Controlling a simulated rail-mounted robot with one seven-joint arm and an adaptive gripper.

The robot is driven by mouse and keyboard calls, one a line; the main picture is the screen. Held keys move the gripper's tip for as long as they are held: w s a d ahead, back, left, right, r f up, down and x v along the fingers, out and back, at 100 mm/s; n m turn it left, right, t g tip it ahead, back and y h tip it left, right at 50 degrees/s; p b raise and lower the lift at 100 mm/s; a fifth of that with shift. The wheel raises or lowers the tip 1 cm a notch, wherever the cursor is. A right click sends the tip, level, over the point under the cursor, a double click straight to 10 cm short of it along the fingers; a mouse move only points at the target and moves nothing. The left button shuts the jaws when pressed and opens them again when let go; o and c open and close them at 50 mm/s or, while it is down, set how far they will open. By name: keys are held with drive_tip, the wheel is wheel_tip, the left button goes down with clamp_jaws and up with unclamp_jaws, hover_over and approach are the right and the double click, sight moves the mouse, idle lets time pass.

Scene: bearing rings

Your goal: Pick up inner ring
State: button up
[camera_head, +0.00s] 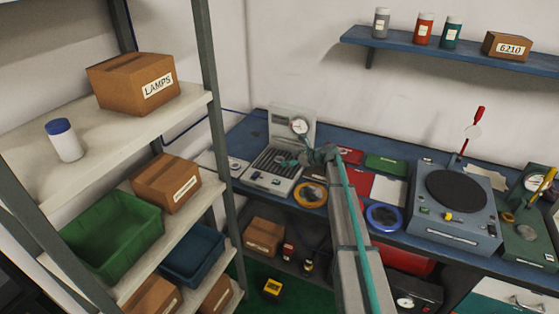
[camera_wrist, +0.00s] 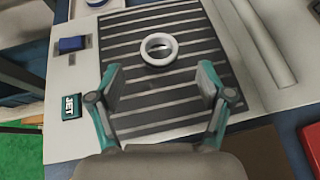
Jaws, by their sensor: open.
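A pale, shiny ring (camera_wrist: 158,62), which looks like the inner ring, lies flat on the dark slotted plate (camera_wrist: 185,105) of a light grey machine in the wrist view. My gripper (camera_wrist: 160,74) is open, with teal fingers spread left and right. The ring appears ahead of the fingertips, near the middle of the gap, and nothing is between the fingers. In the head view, my gripper (camera_head: 290,163) is over the grey machine with a dial gauge (camera_head: 299,126). The ring cannot be made out there.
On the bench, an orange ring (camera_head: 297,198) and a blue ring (camera_head: 371,218) lie right of the machine. A round-plate device (camera_head: 455,228) stands farther right. Shelving (camera_head: 210,95) stands left.

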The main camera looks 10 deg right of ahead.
sight(276, 159)
drive_tip(key=x, duration=0.1)
drive_tip(key=p+x, duration=0.1)
drive_tip(key=x, duration=0.1)
drive_tip(key=p+x, duration=0.1)
drive_tip(key=shift+w+a+r, duration=0.2)
drive_tip(key=shift+a+f, duration=0.1)
drive_tip(key=shift+f, duration=0.1)
drive_tip(key=c, duration=1.4)
drive_tip(key=shift+r, duration=0.2)
